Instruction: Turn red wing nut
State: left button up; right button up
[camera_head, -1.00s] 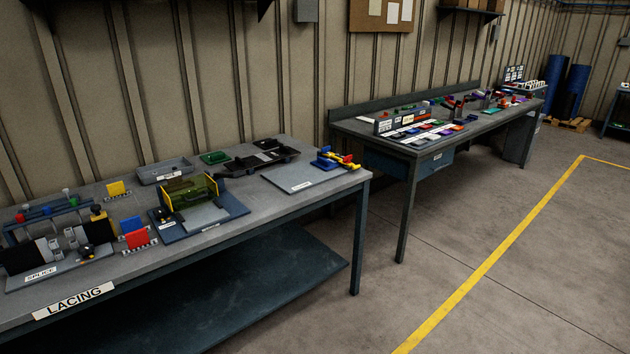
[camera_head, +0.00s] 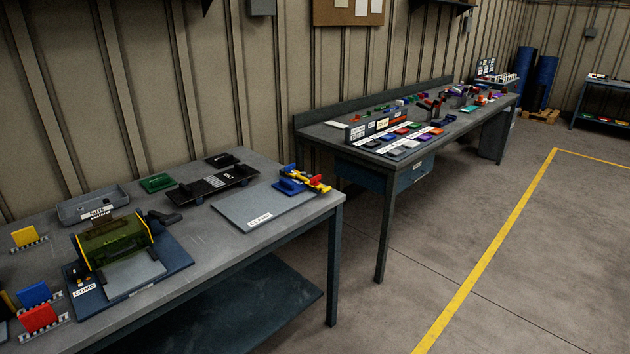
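A clamp (camera_head: 290,187) with blue and yellow parts sits at the back right of a grey plate (camera_head: 250,212) labelled CLAMP, near the right end of the near bench. A small red piece (camera_head: 316,181) shows on the clamp's yellow part. It is too small to tell whether it is the red wing nut. Neither of my grippers is in view.
The near bench (camera_head: 205,275) also holds a green-windowed guard (camera_head: 115,240), a grey NUTS tray (camera_head: 92,206), a black tray (camera_head: 212,185), and red (camera_head: 39,318), blue (camera_head: 34,293) and yellow (camera_head: 24,237) blocks. A second bench (camera_head: 312,130) stands behind. The floor (camera_head: 480,260) at right is open.

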aim_at(314, 181)
jog(key=i+z, duration=0.35)
jog(key=i, duration=0.7)
